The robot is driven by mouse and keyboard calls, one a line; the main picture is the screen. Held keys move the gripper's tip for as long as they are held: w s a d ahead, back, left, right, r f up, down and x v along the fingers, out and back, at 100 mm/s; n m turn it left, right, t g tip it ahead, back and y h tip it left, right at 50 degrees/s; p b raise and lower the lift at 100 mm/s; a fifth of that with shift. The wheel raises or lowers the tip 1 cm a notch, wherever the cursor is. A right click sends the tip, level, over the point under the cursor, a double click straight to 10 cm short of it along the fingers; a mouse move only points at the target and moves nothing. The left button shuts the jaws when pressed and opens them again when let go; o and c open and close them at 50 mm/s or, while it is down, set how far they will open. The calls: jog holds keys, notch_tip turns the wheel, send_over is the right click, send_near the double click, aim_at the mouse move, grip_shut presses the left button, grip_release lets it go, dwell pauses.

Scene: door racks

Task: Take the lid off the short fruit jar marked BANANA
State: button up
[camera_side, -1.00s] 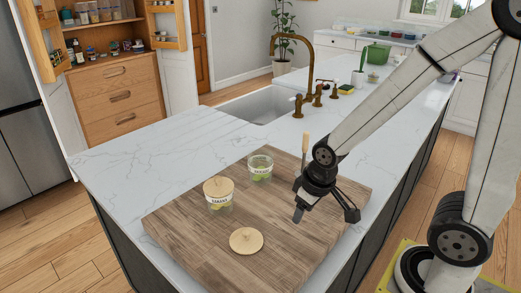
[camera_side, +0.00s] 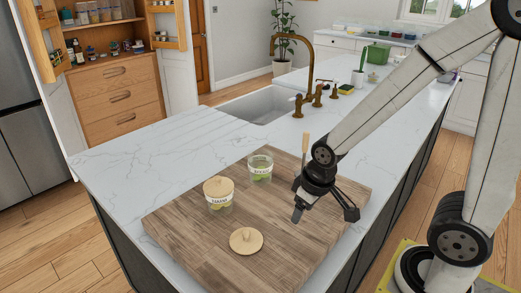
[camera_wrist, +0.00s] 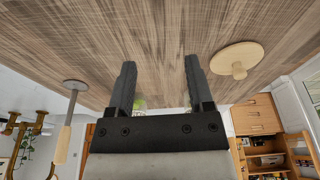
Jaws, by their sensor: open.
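A short glass jar (camera_side: 219,203) with a wooden lid (camera_side: 218,186) on it stands on the cutting board; its label looks like BANANA but is too small to read surely. A second short glass jar (camera_side: 260,170), open and with green contents, stands behind it to the right. A loose round wooden lid (camera_side: 246,240) with a knob lies on the board; a round knobbed lid also shows in the wrist view (camera_wrist: 237,58). My gripper (camera_side: 325,213) is open and empty, above the board, right of the jars. Between its fingers (camera_wrist: 160,70) the wrist view shows bare board and a sliver of green.
The wooden cutting board (camera_side: 180,238) lies on the white counter (camera_side: 140,150). A tool with an upright wooden handle (camera_side: 305,146) stands just behind my gripper. The sink (camera_side: 258,104) and brass tap (camera_side: 285,50) are farther back. The board's front right is clear.

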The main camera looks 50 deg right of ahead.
jog(key=w+a+r+n+g, duration=0.1)
jog(key=w+r+n, duration=0.1)
jog(key=w+n, duration=0.3)
jog(key=w+a+r+n, duration=0.2)
jog(key=w+n, duration=0.2)
jog(key=w, duration=0.1)
notch_tip(320, 180, up, 6)
jog(key=n+g, duration=0.1)
jog(key=n, duration=1)
send_over(217, 177)
jog(key=shift+s+d, duration=0.15)
jog(key=shift+s, duration=0.3)
jog(key=shift+w+a+r+n+g, duration=0.3)
jog(key=shift+w+r+n, duration=0.15)
jog(key=shift+n, duration=0.45)
jog(key=shift+f, duration=0.15)
jog(key=shift+f, duration=1.25)
jog(key=shift+d+f, duration=0.1)
jog(key=shift+f, duration=2.5)
jog(key=shift+s, duration=0.1)
